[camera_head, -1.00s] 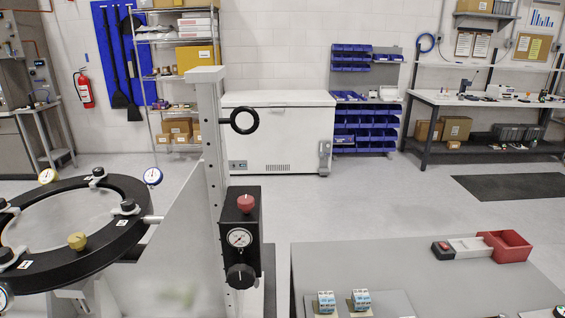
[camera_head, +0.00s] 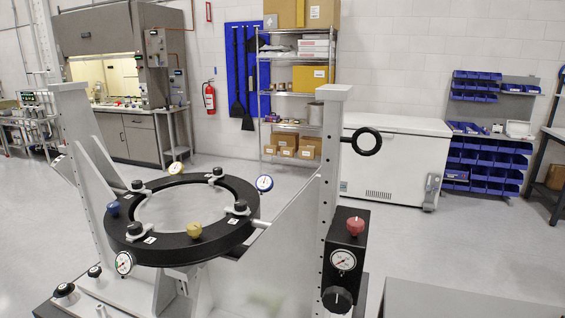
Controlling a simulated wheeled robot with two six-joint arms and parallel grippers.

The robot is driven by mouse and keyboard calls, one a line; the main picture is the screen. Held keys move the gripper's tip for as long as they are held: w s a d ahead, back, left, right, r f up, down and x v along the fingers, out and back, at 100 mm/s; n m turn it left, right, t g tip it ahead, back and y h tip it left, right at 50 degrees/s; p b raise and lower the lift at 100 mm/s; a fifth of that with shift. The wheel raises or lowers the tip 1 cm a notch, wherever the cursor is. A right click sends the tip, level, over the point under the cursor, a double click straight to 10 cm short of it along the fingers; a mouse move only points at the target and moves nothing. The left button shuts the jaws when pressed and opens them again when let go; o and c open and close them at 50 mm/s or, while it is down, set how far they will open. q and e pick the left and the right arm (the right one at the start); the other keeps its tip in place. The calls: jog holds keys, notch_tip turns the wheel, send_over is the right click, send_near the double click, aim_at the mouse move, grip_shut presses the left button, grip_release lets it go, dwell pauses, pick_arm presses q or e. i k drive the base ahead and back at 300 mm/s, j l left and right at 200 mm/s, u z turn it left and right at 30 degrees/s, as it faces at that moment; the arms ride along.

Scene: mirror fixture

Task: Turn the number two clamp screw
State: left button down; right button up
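The mirror fixture's black ring (camera_head: 180,249) lies tilted around a pale round mirror surface (camera_head: 185,208). Several clamps with black screw knobs sit around the ring: one at the back left (camera_head: 137,184), one at the back right (camera_head: 217,171), one at the right (camera_head: 240,206) and one at the front left (camera_head: 134,228). Small white labels (camera_head: 150,240) lie near some clamps, but their numbers are too small to read, so I cannot tell which screw is number two. A yellow knob (camera_head: 194,230) and a blue knob (camera_head: 113,208) also stand on the ring. Neither gripper is in view.
Dial gauges (camera_head: 124,262) surround the ring. White uprights stand left (camera_head: 85,150) and right (camera_head: 329,180); the right one carries a black box (camera_head: 346,246) with a red knob, gauge and black knob. A grey table (camera_head: 470,302) is at lower right. Floor behind is open.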

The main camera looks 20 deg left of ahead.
aim_at(241, 207)
jog(key=u, duration=0.95)
